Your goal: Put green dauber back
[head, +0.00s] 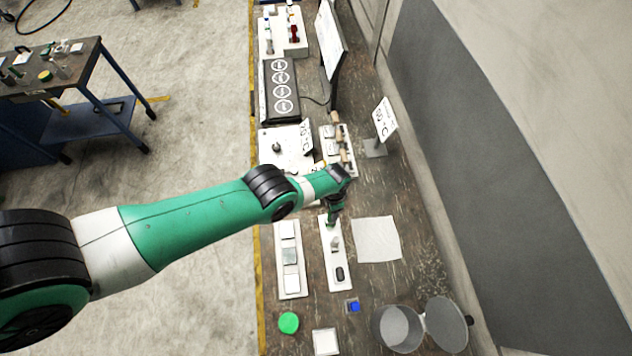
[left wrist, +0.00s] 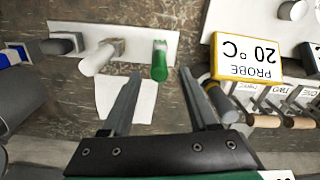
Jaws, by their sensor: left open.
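The green dauber (left wrist: 160,62) stands at the right end of a long white holder in the left wrist view. The white holder (left wrist: 138,40) also carries a white dauber (left wrist: 97,62) and a dark grey one (left wrist: 58,44). My left gripper (left wrist: 160,74) is open, its fingers on either side of the green dauber's near end with visible gaps. In the head view my left gripper (head: 334,214) is over the far end of the white holder (head: 338,261) and hides most of the green dauber. My right gripper is out of view.
A white cloth (head: 378,239) lies right of the holder. A tray of slides (head: 289,260) is to its left. A probe sign (left wrist: 247,62) and wooden-handled tools (left wrist: 265,121) stand close by. A green lid (head: 288,322), blue piece (head: 353,306) and metal pot (head: 398,328) are nearer.

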